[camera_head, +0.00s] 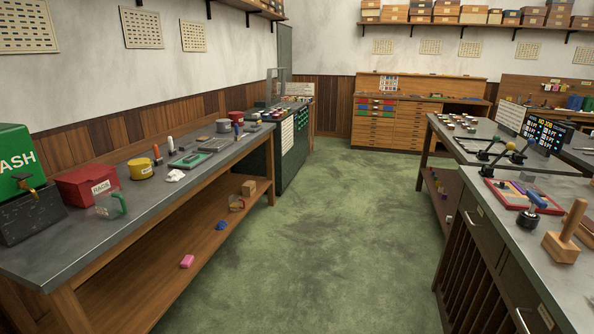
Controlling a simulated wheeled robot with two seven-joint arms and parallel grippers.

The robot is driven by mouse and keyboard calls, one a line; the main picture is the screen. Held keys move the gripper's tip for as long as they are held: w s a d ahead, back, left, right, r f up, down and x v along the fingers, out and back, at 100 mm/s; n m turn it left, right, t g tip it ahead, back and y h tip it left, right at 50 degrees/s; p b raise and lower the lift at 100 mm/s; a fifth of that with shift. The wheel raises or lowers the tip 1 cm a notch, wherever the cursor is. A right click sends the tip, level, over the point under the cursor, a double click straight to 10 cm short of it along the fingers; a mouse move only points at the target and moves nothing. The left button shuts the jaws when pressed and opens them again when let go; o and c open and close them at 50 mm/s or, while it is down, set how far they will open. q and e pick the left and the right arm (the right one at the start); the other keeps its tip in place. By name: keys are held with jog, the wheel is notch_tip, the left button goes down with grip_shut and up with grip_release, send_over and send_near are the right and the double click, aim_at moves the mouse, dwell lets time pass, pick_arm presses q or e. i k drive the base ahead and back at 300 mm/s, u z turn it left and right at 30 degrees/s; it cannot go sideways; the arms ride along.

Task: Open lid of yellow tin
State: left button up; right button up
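A round yellow tin (141,169) stands on the grey top of the long left bench. A dark label or mark shows on its side. Its top looks covered, but it is too small to tell how the lid sits. It stands right of the red box and behind a clear mug. Neither of my grippers shows in the head view.
The left bench (60,248) also holds a red box (84,187), a clear mug with a green handle (110,204), a crumpled white cloth (175,176) and a green box (18,160). A cabinet bench (496,236) stands at right. The green floor (300,240) between is clear.

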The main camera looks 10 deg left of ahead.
aim_at(139, 161)
jog(key=u, duration=0.45)
jog(key=i, duration=2.3)
jog(key=u, duration=0.45)
